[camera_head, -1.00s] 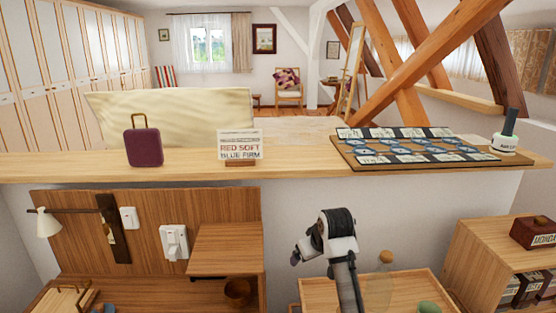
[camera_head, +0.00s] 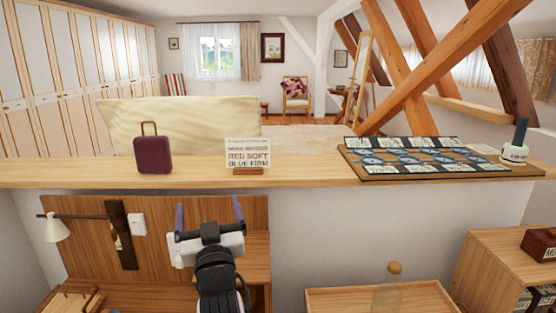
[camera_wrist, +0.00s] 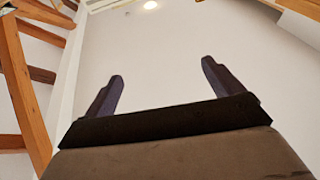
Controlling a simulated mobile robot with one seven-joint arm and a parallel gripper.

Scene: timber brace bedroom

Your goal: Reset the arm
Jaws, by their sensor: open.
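My gripper (camera_head: 209,216) is in the lower middle of the head view, in front of the wooden panel and below the long shelf. Its two dark fingers point up and stand wide apart, with nothing between them. In the wrist view my gripper (camera_wrist: 161,82) also shows open and empty, with the pale ceiling behind it. My arm hides part of the panel and the small wooden ledge behind it.
A long wooden shelf (camera_head: 310,178) crosses the view, bearing a purple suitcase (camera_head: 153,155), a sign card (camera_head: 248,154), a patterned board (camera_head: 420,158) and a bottle (camera_head: 515,152). A wall lamp (camera_head: 55,230) is at left. A glass bottle (camera_head: 388,292) stands at lower right.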

